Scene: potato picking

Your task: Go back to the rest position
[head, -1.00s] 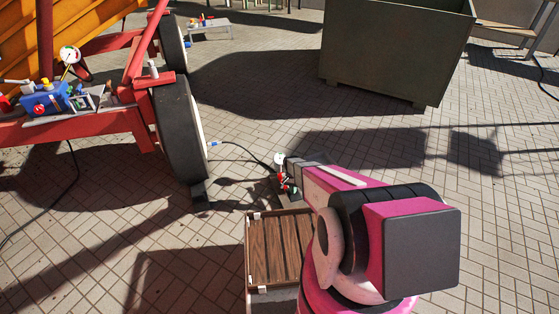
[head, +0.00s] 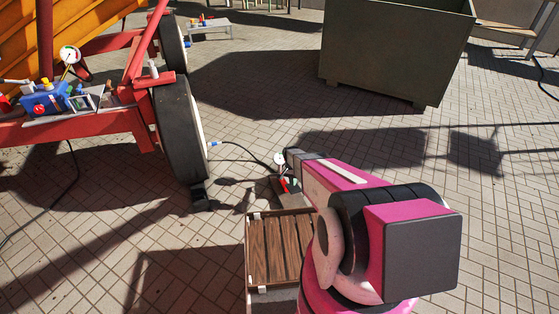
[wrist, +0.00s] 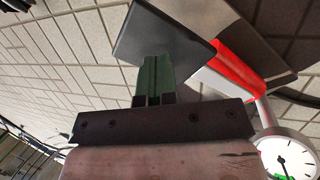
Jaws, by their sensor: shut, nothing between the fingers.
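My gripper (wrist: 155,62) shows in the wrist view with its green fingers closed together and nothing between them. The fingers stand over a dark square plate, apparently clear of it, though the gap is hard to judge. In the head view my pink and black arm reaches up and left from the lower right. Its dark end lies beside a small stand with a white round gauge (head: 280,158) and a red part (head: 283,184). The fingers are not clearly visible in the head view. The gauge (wrist: 290,158) also shows at the wrist view's lower right.
A wooden slatted crate (head: 282,250) stands left of my arm's base. A large wheel (head: 178,130) on a red frame (head: 70,128) is to the left. A grey-green bin (head: 395,50) stands behind. A hose runs from near the wheel to the gauge stand. Paving at right is open.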

